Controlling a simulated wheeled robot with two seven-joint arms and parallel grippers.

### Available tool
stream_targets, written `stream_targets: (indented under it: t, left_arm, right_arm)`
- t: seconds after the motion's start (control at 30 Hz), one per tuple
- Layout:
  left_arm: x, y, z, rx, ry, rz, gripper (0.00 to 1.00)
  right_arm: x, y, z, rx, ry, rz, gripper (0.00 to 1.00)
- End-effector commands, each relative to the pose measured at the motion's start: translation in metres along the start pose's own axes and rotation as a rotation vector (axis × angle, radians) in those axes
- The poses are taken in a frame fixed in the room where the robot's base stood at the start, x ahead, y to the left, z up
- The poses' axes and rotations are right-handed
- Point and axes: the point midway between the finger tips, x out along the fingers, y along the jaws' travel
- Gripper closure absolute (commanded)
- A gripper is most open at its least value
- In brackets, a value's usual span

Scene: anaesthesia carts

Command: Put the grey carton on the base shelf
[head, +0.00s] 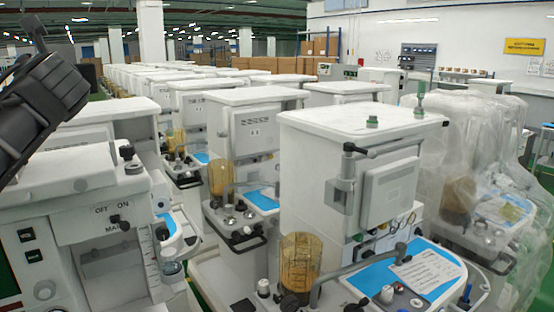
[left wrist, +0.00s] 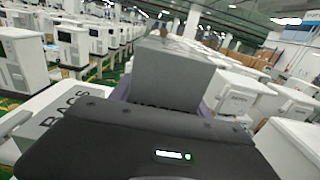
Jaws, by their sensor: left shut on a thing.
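The grey carton (left wrist: 172,76) is in the left wrist view, just beyond the dark wrist housing. My left gripper (left wrist: 165,103) is shut on it, with purplish finger parts along its lower sides. Dark lettering on the carton's near face is mostly hidden by the housing. In the head view only a black part of my left arm shows at the upper left; the carton and the fingertips are out of that picture. I cannot make out the base shelf in either view. My right gripper is in neither view.
White anaesthesia carts stand in close rows; the nearest (head: 345,135) has a blue worktop (head: 405,272) and an amber canister (head: 301,258). A plastic-wrapped cart (head: 490,150) stands at right. Green floor shows between rows at left.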

Motion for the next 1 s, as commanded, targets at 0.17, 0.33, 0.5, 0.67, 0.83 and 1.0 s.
stream_targets:
  t: [0.17, 0.33, 0.5, 0.67, 0.83, 1.0]
  left_arm:
    - [0.0, -0.001, 0.022, -0.004, -0.004, -0.002, 1.0]
    - [0.0, -0.001, 0.039, -0.004, -0.004, -0.002, 1.0]
    - [0.003, -0.011, 0.038, 0.005, 0.001, -0.01, 1.0]
    - [0.011, -0.04, 0.01, 0.006, 0.001, -0.033, 1.0]
    - [0.018, -0.079, -0.028, 0.007, 0.002, -0.062, 1.0]
    - [0.021, -0.133, -0.086, 0.01, 0.003, -0.097, 1.0]
  right_arm:
    - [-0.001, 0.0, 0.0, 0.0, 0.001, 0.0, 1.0]
    - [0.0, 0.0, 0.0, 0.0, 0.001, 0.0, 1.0]
    - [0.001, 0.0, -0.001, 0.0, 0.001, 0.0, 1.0]
    - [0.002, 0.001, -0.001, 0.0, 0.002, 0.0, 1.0]
    - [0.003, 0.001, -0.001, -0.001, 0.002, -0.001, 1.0]
    - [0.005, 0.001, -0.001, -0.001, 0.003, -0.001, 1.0]
